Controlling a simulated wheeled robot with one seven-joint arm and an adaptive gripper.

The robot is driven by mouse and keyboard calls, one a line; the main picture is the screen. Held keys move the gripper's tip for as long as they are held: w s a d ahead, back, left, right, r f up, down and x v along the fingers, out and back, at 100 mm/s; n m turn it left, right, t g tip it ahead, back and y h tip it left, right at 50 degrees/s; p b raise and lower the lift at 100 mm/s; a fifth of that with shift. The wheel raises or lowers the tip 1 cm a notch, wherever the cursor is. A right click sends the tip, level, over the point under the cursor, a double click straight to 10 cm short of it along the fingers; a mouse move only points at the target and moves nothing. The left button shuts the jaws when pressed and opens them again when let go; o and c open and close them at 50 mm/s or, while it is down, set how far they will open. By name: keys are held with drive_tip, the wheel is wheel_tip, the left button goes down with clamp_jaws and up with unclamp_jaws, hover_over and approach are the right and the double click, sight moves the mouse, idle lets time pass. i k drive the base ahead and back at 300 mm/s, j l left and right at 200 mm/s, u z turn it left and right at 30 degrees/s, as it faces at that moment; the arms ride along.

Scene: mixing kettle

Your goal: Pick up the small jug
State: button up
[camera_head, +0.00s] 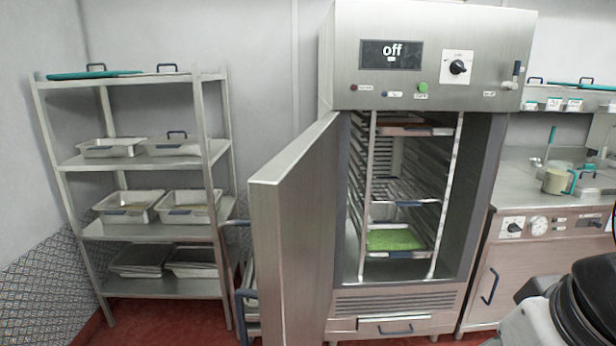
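A small pale jug (555,181) with a teal handle stands upright on the steel counter (520,170) at the right. Its handle faces right. My arm shows only in part at the lower right edge, in front of the counter. My gripper is not in view, so its state and distance from the jug are hidden.
A tall steel cabinet (345,60) reading "off" stands in the middle. Its door (290,230) is swung open toward me, and a green tray (395,239) sits inside. A rack (150,231) with several pans stands at the left. Red floor shows below.

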sight(556, 180)
drive_tip(key=z, duration=1.15)
drive_tip(key=u, duration=0.45)
drive_tip(key=i+l+u, duration=0.45)
drive_tip(key=l+u, duration=0.15)
drive_tip(key=i+l+u, duration=0.15)
drive_tip(key=l+u, duration=0.15)
drive_tip(key=i+l, duration=0.15)
drive_tip(key=l, duration=0.3)
drive_tip(key=i+l+u, duration=0.1)
drive_tip(key=l, duration=0.35)
drive_tip(key=i+l, duration=0.2)
drive_tip(key=l, duration=0.25)
drive_tip(key=i+l+u, duration=0.1)
drive_tip(key=l, duration=0.35)
drive_tip(key=i+l, duration=0.15)
drive_tip(key=l, duration=0.35)
drive_tip(key=i+l, duration=0.15)
drive_tip(key=l, duration=0.3)
drive_tip(key=i+l+u, duration=0.1)
drive_tip(key=l, duration=0.35)
